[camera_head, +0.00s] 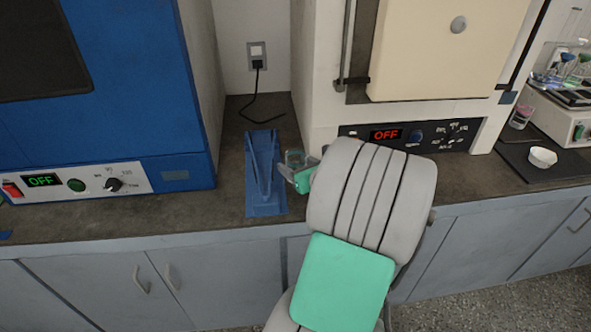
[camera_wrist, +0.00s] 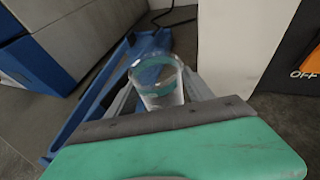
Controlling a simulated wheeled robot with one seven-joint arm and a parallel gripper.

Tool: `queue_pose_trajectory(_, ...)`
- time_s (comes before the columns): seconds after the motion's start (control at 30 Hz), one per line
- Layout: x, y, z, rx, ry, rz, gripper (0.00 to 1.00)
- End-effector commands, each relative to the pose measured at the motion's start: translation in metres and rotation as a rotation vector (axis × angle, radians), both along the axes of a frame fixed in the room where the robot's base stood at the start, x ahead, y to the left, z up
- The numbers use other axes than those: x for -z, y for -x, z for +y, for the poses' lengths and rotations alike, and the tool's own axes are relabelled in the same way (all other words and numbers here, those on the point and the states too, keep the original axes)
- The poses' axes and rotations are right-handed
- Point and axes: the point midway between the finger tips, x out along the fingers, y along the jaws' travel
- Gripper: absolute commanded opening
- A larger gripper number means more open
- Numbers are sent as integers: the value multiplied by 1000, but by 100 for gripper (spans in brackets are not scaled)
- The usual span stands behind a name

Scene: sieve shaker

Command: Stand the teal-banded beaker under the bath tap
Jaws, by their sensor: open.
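The teal-banded beaker (camera_wrist: 160,88) is clear glass and stands upright on the bench beside a blue stand. It also shows in the head view (camera_head: 294,158), partly hidden by my gripper. My gripper (camera_head: 299,170) is open, its fingers (camera_wrist: 163,92) spread on either side of the beaker in the wrist view. I cannot tell whether either finger touches the glass. The bath tap is not recognisable in either view.
The blue stand (camera_head: 264,205) lies just left of the beaker. A blue oven (camera_head: 100,120) is farther left, and a cream-doored oven (camera_head: 330,105) stands behind my arm.

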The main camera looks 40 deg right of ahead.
Motion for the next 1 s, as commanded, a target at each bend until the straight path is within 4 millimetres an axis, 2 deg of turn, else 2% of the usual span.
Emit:
queue_pose_trajectory(0.13, -1, 0, 0, 0, 1, 0, 59)
queue_pose_trajectory(0.83, -1, 1, 0, -1, 2, 0, 2)
queue_pose_trajectory(1.0, -2, 0, 0, -1, 2, -1, 1)
